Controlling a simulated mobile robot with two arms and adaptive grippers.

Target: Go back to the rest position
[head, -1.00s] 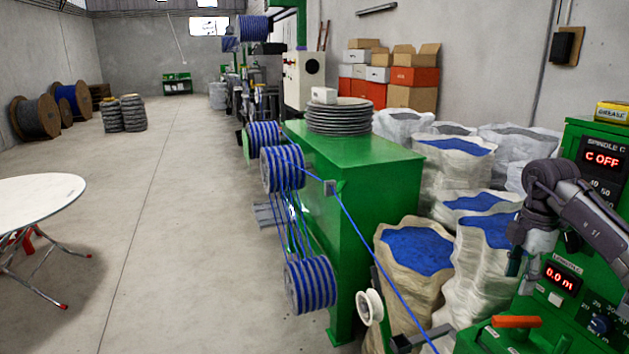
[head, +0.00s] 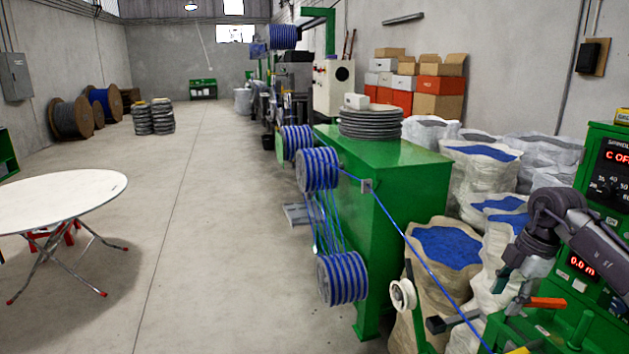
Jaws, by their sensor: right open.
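My right gripper (head: 512,283) is open at the right of the head view, with my dark arm coming in from the right edge. It hangs in front of the green control machine (head: 611,165), above and beside an orange handle (head: 547,303). I see nothing held between its fingers. The blue cable (head: 420,252) runs from the striped blue spools (head: 318,170) through a small guide on the green cabinet and down to the lower right, left of the gripper and apart from it. My left gripper is not in view.
A round white table (head: 60,198) stands at the left. The concrete floor (head: 200,230) between it and the green cabinet (head: 400,175) is clear. White sacks of blue pellets (head: 447,248) stand between the cabinet and the control machine. A white pulley (head: 402,295) is at the lower right.

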